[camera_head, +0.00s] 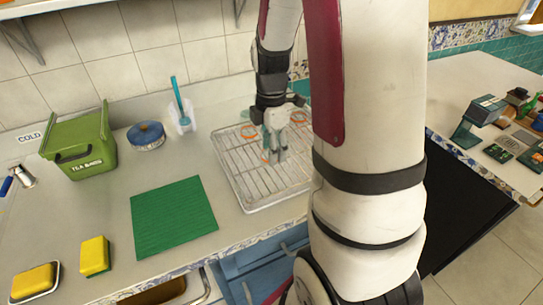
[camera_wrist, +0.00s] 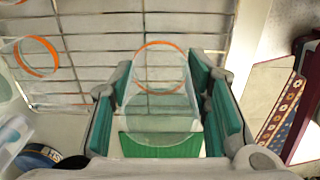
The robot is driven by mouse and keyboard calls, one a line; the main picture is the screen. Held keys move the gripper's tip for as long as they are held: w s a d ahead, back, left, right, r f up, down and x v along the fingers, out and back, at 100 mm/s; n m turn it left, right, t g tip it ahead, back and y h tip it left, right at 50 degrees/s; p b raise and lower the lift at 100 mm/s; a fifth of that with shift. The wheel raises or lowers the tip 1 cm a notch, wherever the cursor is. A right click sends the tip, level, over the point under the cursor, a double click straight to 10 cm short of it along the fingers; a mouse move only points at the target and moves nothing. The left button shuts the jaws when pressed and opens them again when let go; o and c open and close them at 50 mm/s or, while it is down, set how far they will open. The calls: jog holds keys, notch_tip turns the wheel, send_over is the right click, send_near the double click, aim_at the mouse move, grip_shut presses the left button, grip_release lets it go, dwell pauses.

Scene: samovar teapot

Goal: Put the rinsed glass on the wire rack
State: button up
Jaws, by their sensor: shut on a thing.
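My gripper (camera_head: 275,150) points down over the wire rack (camera_head: 243,190). It is shut on a clear glass with an orange rim. In the wrist view the glass (camera_wrist: 160,100) sits between the green finger pads, with the wire rack (camera_wrist: 105,70) behind it. The orange ring low at the fingers in the head view seems to be its rim. Whether the glass touches the rack wires or hangs just above them, I cannot tell.
Another orange-rimmed glass (camera_wrist: 37,57) stands on the rack to the left in the wrist view. The rack's near part is bare. A green mat (camera_head: 173,217), a green tea bags box (camera_head: 82,145), a blue round tin (camera_head: 146,135) and two yellow sponges (camera_head: 95,256) are left of it.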

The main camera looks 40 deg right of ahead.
jog(key=shift+d+f, duration=0.1)
jog(key=shift+f, duration=1.65)
jog(key=shift+f, duration=0.15)
jog(key=o, duration=1.1)
jog(key=shift+c, duration=0.2)
